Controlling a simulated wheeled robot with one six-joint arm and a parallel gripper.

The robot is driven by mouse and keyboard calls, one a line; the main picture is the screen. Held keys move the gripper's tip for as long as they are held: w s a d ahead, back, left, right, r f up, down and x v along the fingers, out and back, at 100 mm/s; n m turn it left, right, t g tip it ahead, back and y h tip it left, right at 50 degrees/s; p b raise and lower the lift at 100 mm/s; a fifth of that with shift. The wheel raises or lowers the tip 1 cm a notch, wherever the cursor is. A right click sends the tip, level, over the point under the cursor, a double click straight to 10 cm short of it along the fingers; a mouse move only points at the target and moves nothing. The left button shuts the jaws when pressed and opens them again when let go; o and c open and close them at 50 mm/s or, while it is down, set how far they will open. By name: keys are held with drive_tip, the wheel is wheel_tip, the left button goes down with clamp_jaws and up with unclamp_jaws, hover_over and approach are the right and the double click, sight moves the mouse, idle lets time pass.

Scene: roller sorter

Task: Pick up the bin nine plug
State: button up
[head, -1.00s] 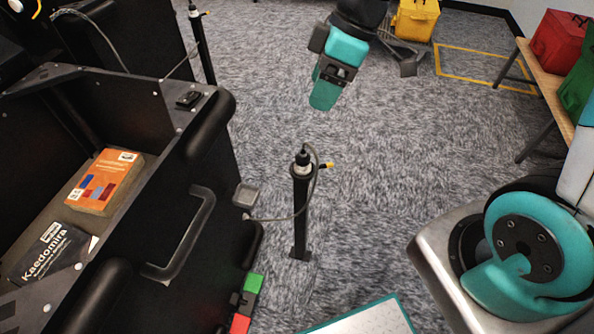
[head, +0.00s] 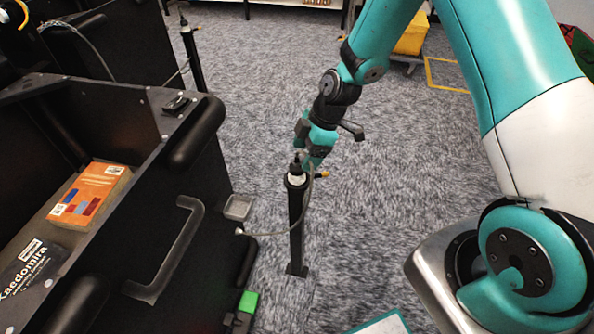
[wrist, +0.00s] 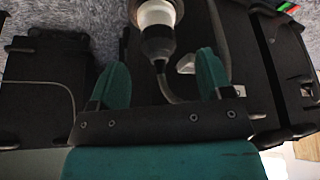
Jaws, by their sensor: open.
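A black plug (head: 297,166) with a white collar sits upright on top of a black post (head: 297,225) beside the near black bin. Its grey cable (head: 270,234) loops from the top down to the bin's side. My gripper (head: 312,148) is open, just above and behind the plug, partly overlapping it. In the wrist view the plug (wrist: 157,42) lies between the two teal fingers (wrist: 160,75), with a gap on both sides. The cable bends away toward the right finger there. I cannot read a bin number.
The black bin (head: 150,215) at left has a handle and holds an orange book (head: 90,195) and a dark Kaedomira package (head: 28,268). Another post (head: 192,55) stands farther back. Carpet (head: 390,240) is clear right of the near post. A yellow bin (head: 412,38) stands far back.

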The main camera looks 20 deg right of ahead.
sight(300, 163)
drive_tip(key=x, duration=0.6)
drive_tip(key=shift+w, duration=0.1)
drive_tip(key=shift+r, duration=0.1)
drive_tip(key=c, duration=1.2)
wheel_tip(300, 163, up, 20)
drive_tip(key=shift+r+p, duration=0.1)
drive_tip(key=shift+p, duration=0.4)
